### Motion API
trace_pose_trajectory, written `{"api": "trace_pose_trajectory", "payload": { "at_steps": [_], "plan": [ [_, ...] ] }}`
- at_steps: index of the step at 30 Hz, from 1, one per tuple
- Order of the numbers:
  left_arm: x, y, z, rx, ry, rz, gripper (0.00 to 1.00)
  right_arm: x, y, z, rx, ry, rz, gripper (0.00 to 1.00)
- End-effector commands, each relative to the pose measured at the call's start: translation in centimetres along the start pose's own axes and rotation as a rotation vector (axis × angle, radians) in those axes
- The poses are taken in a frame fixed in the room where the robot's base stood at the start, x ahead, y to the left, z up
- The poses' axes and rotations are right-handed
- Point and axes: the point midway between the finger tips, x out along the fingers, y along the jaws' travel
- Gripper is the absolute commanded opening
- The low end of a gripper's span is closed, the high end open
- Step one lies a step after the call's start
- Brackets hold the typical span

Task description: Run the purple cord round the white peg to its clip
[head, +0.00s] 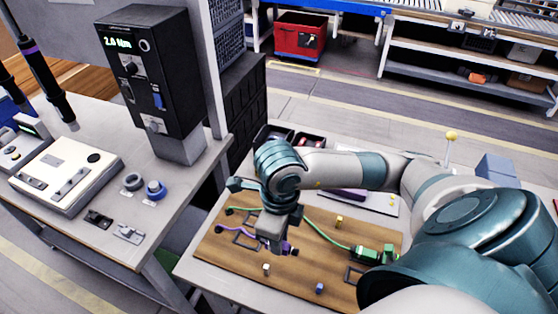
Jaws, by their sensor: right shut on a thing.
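The purple cord (236,229) runs across the brown board (225,256) from a purple end at the left to my right gripper (276,247). My right gripper points down over the board and is shut on the purple cord near its dark plug end (291,250). The white peg (266,268) is a small pale block on the board, just in front of the gripper, and the cord is not around it. Dark rectangular frames stand on the board, one (246,239) left of the gripper; I cannot tell which is the purple cord's clip. My left gripper is out of view.
A green cord (325,236) crosses the board to green connectors (368,254) at the right. A yellow peg (339,221) and a blue peg (319,288) stand on the board. My right arm hides part of the table behind. A black torque unit (155,75) stands on the left bench.

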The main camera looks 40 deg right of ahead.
Motion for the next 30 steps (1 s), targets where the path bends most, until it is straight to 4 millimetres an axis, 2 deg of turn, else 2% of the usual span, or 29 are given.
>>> {"api": "trace_pose_trajectory", "payload": {
  "at_steps": [7, 15, 25, 30],
  "plan": [
    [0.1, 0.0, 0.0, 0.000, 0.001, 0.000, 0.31, 0.0, 0.0, 0.0, 0.000, 0.000, 0.000, 0.00],
    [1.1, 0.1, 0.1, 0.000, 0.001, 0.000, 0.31, 0.6, 0.0, 0.0, -0.001, -0.001, -0.001, 0.00],
    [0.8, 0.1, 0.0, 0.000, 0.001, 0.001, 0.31, 0.5, 0.0, 0.1, -0.001, 0.000, 0.000, 0.00],
    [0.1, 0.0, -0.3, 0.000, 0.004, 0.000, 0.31, 0.3, 0.4, 1.2, -0.006, -0.001, 0.007, 0.00]
  ]
}}
